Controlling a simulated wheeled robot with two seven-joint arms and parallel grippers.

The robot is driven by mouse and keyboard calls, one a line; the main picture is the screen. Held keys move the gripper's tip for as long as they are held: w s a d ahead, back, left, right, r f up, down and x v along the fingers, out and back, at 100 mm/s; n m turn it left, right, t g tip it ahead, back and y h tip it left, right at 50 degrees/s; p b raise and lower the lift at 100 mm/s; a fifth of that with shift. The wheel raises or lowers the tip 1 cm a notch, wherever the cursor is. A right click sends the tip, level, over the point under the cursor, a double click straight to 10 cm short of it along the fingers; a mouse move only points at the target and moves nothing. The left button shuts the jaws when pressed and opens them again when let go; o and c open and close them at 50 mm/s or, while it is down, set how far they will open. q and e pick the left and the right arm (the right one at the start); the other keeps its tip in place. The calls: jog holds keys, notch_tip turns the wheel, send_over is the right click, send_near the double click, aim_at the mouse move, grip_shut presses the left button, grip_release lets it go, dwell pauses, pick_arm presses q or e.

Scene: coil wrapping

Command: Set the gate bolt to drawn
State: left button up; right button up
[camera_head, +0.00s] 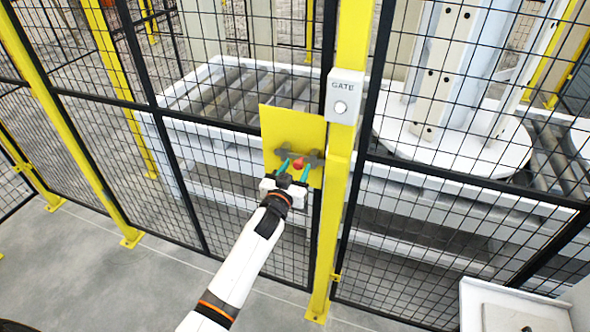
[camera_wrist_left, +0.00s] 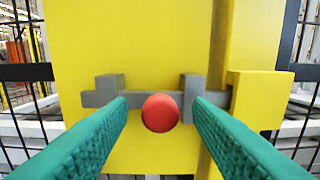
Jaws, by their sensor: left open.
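The gate bolt is a grey bar (camera_wrist_left: 98,99) running sideways through two grey guides on a yellow plate (camera_head: 290,121). Its round red knob (camera_wrist_left: 160,113) sits between the guides; it also shows in the head view (camera_head: 298,164). The bar's right end reaches the edge of a yellow block (camera_wrist_left: 258,98) on the post; I cannot tell how far it goes in. My left gripper (camera_head: 294,169) is open, its green fingers on either side of the knob, with gaps visible in the left wrist view (camera_wrist_left: 160,101). My right gripper is out of view.
A yellow post (camera_head: 338,190) carries a white GATE box (camera_head: 344,96) with a round button, above and right of the bolt. Black mesh fence panels stand on both sides. Behind them are a roller conveyor (camera_head: 240,90) and a white turntable (camera_head: 455,145). Grey floor lies in front.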

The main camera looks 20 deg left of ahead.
aim_at(284, 154)
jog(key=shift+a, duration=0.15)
pick_arm(q)
jog(key=c, duration=0.3)
grip_shut()
jog(key=a+p, duration=0.1)
jog(key=a, duration=0.4)
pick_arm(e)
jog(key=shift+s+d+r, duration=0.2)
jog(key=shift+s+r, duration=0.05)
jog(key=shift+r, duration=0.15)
pick_arm(q)
jog(key=shift+o, duration=0.7)
grip_release()
jog(key=shift+o, duration=0.8)
jog(key=shift+a, duration=0.15)
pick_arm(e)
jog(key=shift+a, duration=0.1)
